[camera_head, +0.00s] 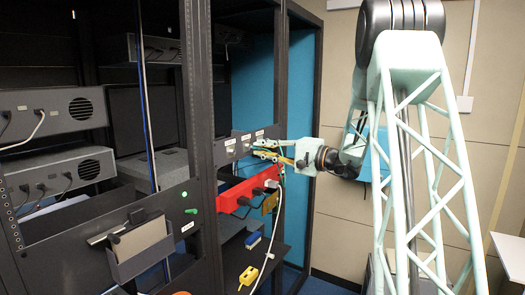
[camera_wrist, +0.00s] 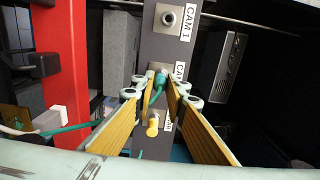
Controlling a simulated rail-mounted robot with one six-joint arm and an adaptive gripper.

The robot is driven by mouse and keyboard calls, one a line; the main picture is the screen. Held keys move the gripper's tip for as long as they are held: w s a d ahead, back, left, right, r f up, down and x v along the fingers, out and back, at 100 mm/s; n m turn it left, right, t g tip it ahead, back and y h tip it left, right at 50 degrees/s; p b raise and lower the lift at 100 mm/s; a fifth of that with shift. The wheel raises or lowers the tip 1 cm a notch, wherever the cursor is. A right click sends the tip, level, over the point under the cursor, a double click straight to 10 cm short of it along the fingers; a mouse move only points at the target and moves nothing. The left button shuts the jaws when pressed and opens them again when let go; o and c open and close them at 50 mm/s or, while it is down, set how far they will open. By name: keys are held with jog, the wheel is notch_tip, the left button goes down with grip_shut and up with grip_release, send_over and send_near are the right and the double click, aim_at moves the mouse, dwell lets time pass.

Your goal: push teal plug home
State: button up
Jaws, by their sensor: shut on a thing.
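The teal plug (camera_wrist: 158,84) is between the finger pads of my gripper (camera_wrist: 164,98) in the wrist view. Its front end is at the middle socket of the grey panel (camera_wrist: 153,50); how deep it sits I cannot tell. My gripper is shut on the plug. In the head view my gripper (camera_head: 268,153) is against the same panel (camera_head: 233,148), and its fingers hide the plug. A teal cable (camera_wrist: 75,127) runs out left of the fingers in the wrist view. The socket labelled CAM 1 (camera_wrist: 168,18) is empty. A yellow plug (camera_wrist: 153,128) is at the third socket.
A red panel (camera_head: 236,197) with black plugs is just below my gripper. Yellow (camera_head: 249,275) and blue (camera_head: 253,240) connectors hang below it, beside a white cable (camera_head: 270,245). A dark rack post (camera_head: 198,110) stands to the left. Open floor lies to the right.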

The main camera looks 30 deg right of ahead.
jog(key=shift+b+x, duration=0.35)
jog(key=shift+x, duration=0.5)
dwell(0.3)
jog(key=o, duration=0.9)
jog(key=v, duration=1.2)
dwell(0.9)
